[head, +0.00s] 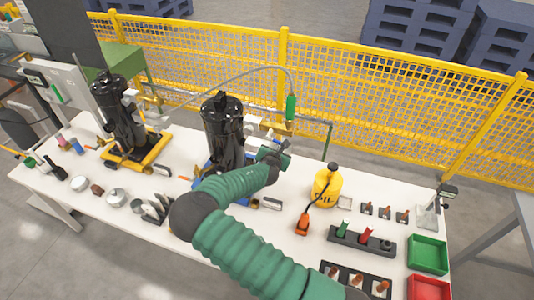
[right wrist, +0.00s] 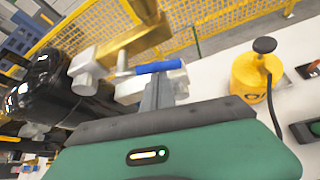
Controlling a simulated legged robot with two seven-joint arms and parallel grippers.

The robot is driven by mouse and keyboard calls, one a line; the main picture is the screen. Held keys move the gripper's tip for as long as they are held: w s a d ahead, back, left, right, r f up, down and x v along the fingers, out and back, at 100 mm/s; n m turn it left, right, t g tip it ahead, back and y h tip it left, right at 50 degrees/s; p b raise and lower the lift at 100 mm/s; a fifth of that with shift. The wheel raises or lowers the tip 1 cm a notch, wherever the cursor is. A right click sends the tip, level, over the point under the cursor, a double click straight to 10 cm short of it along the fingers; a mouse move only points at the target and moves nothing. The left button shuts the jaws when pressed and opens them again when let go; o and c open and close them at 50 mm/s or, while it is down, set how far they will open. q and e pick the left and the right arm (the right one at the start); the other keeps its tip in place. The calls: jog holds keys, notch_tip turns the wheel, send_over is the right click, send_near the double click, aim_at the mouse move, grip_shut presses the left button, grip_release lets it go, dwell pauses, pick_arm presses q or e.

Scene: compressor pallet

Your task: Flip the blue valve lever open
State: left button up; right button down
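The blue valve lever (right wrist: 158,67) shows in the right wrist view, lying roughly level beside a brass-coloured fitting (right wrist: 135,40) and white blocks. The black compressor tank (right wrist: 50,88) is at left there and also stands mid-table in the head view (head: 222,130). My right gripper (head: 284,158) is just right of this tank. Its grey fingers (right wrist: 158,92) look closed together, with their tips just below the lever; I cannot tell whether they touch it. My left gripper is not in view.
A yellow oil can (head: 327,188) stands right of my gripper. A second black tank (head: 122,115) on a yellow base stands at left. A grey hose arches behind the gripper to a green handle (head: 291,107). Green (head: 428,254) and red (head: 428,288) bins sit at the right.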

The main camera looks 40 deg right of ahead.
jog(key=shift+s+d+r+n+g+p, duration=0.3)
jog(key=shift+d+r+n+g, duration=0.2)
jog(key=shift+r, duration=0.15)
jog(key=shift+w+a, duration=0.1)
jog(key=shift+a, duration=0.1)
